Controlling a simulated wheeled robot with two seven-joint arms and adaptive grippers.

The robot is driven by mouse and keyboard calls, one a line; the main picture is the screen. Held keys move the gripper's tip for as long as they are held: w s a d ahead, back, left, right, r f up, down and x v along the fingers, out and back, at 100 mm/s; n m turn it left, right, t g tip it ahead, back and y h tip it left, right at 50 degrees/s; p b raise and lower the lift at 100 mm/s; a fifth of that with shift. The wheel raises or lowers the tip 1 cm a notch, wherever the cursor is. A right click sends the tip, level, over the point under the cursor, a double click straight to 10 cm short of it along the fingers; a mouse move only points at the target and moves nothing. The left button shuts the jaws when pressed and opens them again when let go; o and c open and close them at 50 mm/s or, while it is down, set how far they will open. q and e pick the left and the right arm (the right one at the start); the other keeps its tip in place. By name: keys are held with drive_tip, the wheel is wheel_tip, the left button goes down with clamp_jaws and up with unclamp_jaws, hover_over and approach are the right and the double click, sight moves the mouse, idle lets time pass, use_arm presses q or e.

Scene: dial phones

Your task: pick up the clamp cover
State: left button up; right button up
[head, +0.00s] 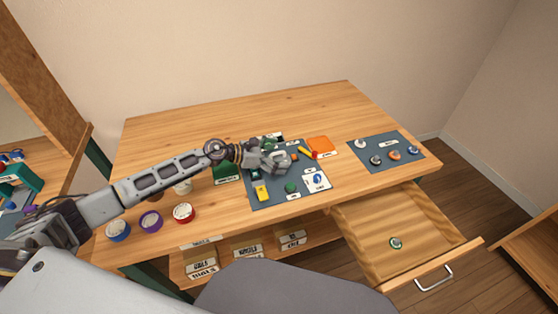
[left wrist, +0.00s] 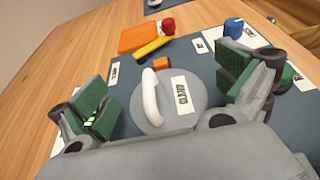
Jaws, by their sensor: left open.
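A round grey disc (left wrist: 190,100) with a white curved handle and a white label lies on the blue-grey mat (left wrist: 215,68) in the left wrist view. It looks like the clamp cover, but I cannot read its label clearly. My left gripper (left wrist: 176,103) is open, with its green-padded fingers to either side of the disc. No contact shows. In the head view my left gripper (head: 277,160) is over the mat (head: 270,202) and hides most of the disc.
A second mat (head: 380,142) with several knobs is to the right. An open drawer (head: 385,217) holds a small round part (head: 395,243). The back of the table is clear.

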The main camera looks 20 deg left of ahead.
use_arm(q)
drive_tip(key=c, duration=1)
drive_tip(key=shift+r, duration=0.15)
